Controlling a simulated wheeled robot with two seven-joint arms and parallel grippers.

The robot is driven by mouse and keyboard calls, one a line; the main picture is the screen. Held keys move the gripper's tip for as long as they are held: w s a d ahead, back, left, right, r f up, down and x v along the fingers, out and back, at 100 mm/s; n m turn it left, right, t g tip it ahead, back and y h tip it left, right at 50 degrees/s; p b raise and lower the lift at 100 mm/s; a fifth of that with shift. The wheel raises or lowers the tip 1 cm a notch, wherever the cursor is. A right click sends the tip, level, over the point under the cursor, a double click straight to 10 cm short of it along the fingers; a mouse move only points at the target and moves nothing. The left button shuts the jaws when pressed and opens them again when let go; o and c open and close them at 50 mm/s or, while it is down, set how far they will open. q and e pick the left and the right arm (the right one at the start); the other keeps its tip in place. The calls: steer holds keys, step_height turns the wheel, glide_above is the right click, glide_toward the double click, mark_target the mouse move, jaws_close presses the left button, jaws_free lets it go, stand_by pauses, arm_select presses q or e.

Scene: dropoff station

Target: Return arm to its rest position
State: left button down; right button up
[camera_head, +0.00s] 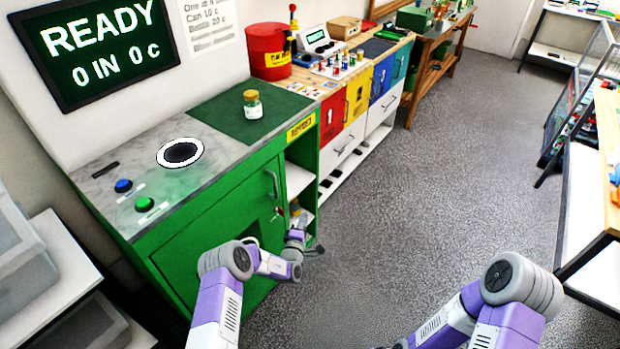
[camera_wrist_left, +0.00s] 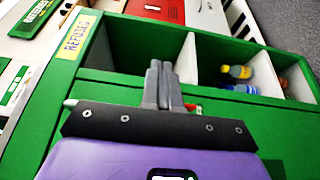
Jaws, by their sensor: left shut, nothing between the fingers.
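My left arm (camera_head: 222,296) reaches from the bottom of the head view toward the front of the green cabinet (camera_head: 232,210). My left gripper (camera_head: 316,250) is small and dark there, near the cabinet's open shelf side. In the left wrist view its two grey fingers (camera_wrist_left: 159,84) are pressed together with nothing between them. Green cabinet panels and shelf compartments lie beyond them. My right arm (camera_head: 510,290) shows at the bottom right, bent. Its gripper is out of the picture.
A jar with a yellow lid (camera_head: 252,104) stands on the green mat (camera_head: 215,108). Bottles (camera_wrist_left: 238,72) sit in the cabinet's open compartments. A shelf (camera_head: 50,265) stands at the left and a table (camera_head: 590,210) at the right. The grey floor (camera_head: 440,190) between is clear.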

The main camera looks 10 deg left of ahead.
arm_select(q)
steer(key=shift+d, duration=0.1)
steer(key=s+d+f+m+g+h, duration=0.3)
steer(key=s+d+m+g+h, duration=0.15)
steer(key=s+d+h, duration=0.5)
steer(key=s+d+f+m+g, duration=0.2)
steer(key=s+d+g, duration=0.15)
steer(key=s, duration=0.25)
steer(key=s+d+f+m+g, duration=0.1)
steer(key=s+d+m+g, duration=0.15)
steer(key=s+g, duration=0.3)
steer(key=s+a+m+g+y, duration=0.2)
steer(key=s+a+m+y, duration=0.1)
steer(key=s, duration=0.7)
steer(key=s+a+m+g+y, duration=0.2)
steer(key=s+a, duration=0.4)
steer(key=s, duration=0.5)
steer(key=shift+s+a+f+m+y, duration=0.15)
steer(key=shift+s+a+m+y, duration=0.1)
steer(key=shift+m+y, duration=0.25)
